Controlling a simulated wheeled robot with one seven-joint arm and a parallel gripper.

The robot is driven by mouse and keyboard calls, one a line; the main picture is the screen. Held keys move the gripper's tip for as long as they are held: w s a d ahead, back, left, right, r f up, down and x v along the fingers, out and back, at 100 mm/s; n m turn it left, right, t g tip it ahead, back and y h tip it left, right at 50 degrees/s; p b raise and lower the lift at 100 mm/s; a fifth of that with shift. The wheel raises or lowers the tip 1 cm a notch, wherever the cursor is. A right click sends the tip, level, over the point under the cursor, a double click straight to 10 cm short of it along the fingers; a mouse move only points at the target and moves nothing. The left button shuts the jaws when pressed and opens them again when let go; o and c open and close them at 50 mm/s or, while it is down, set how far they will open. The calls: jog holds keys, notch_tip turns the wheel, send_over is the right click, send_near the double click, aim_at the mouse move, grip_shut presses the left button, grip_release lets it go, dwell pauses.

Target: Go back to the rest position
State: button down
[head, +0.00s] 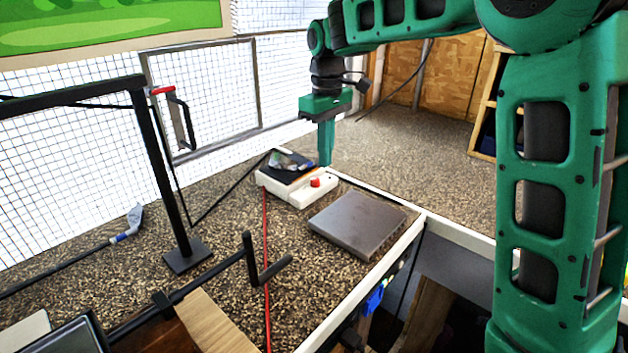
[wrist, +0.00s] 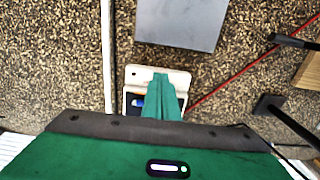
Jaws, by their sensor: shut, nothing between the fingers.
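My gripper (head: 326,160) hangs pointing down from my green arm, beside the right back corner of a white box with a red knob (head: 298,184). In the wrist view its fingers (wrist: 163,85) are together with nothing between them. They cover part of the white box (wrist: 178,78) there. I cannot tell whether the fingertips touch the box.
A flat grey plate (head: 357,224) lies on the speckled surface in front of the box. A red line (head: 266,270) runs forward. Speckled surface at the back right (head: 410,145) is clear.

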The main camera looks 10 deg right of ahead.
jog(key=shift+d, duration=0.1)
jog(key=s+d+f+m, duration=0.1)
jog(key=s+d+m, duration=0.5)
jog(key=s+d, duration=0.95)
jog(key=s+d+f+m, duration=0.2)
jog(key=s, duration=0.5)
jog(key=s+d+f+m, duration=0.3)
jog(key=s, duration=0.4)
jog(key=s+d+f+m, duration=0.2)
jog(key=s+f, duration=0.1)
jog(key=s, duration=0.3)
jog(key=shift+s+d+m, duration=0.3)
jog(key=shift+s+d, duration=0.1)
